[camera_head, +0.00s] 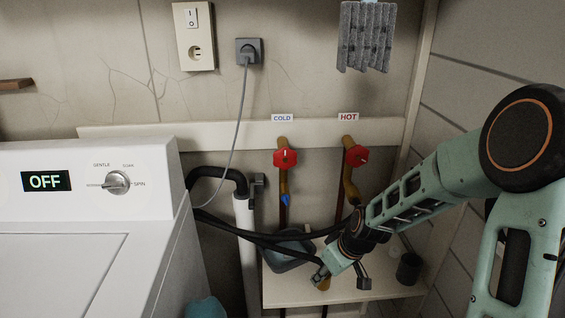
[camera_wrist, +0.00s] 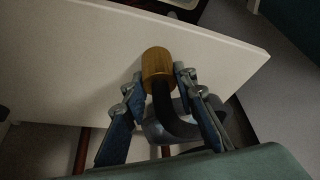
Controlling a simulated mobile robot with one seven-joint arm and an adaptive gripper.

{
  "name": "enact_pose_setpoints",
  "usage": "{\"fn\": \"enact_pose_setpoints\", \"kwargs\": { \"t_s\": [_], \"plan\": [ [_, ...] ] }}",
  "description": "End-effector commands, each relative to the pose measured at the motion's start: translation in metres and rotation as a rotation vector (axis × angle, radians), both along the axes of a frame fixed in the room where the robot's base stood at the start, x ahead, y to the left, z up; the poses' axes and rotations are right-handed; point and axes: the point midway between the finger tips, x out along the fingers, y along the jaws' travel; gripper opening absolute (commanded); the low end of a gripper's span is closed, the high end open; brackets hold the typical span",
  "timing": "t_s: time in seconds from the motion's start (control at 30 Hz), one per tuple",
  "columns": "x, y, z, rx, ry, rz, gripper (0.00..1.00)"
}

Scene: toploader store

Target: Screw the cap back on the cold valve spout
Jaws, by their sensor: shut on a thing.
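The cold valve has a red handle (camera_head: 285,158) under the COLD label, with a brass body. A small blue piece (camera_head: 286,199) shows at its lower end; I cannot tell whether it is a cap. My gripper (camera_head: 322,277) is low over the shelf, right of and below the cold valve. In the wrist view, my gripper (camera_wrist: 157,84) is shut on the end of a black hose (camera_wrist: 163,104), just behind its brass coupling (camera_wrist: 158,62). No separate cap can be made out.
The hot valve's red handle (camera_head: 356,156) is to the right. A grey-blue basin (camera_head: 291,262) and a dark cup (camera_head: 408,268) stand on the white shelf (camera_head: 283,293). Black hoses (camera_head: 240,232) cross before the pipes. The washer (camera_head: 70,230) stands left.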

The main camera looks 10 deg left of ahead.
Motion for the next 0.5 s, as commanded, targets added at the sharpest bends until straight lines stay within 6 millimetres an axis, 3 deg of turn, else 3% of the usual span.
{"fn": "enact_pose_setpoints", "kwargs": {
  "t_s": [0.5],
  "plan": [
    [0.000,0.000,0.035,0.001,-0.001,0.000,0.01]
  ]
}}
